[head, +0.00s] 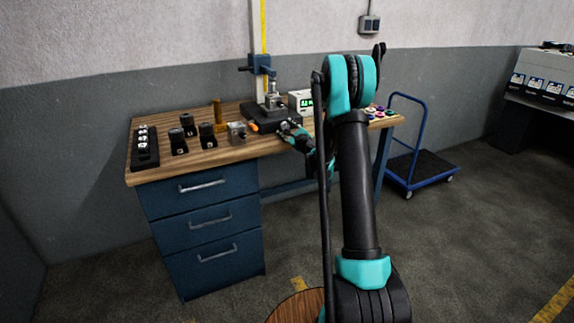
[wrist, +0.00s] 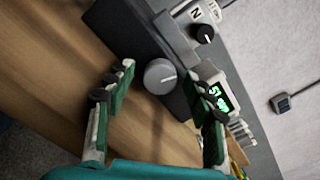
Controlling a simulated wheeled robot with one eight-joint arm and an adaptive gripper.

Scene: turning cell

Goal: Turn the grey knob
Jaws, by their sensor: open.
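The grey knob (wrist: 160,76) is a round disc with a pale line across its face, mounted on a dark block (wrist: 125,28). In the wrist view it lies between my gripper's (wrist: 166,82) two fingers, with a visible gap on each side. The fingers are spread and hold nothing. How far the fingertips are from the knob in depth is hard to tell. In the head view my gripper (head: 289,131) is at the front of the dark device (head: 270,113) on the workbench, and the knob is small and partly hidden there.
A small black knob (wrist: 203,33) and a green digital display (wrist: 217,97) are close by in the wrist view. The wooden workbench (head: 195,160) also holds a black rack (head: 145,148), several black holders and a metal block (head: 236,133) left of the device. A blue cart (head: 420,170) stands right.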

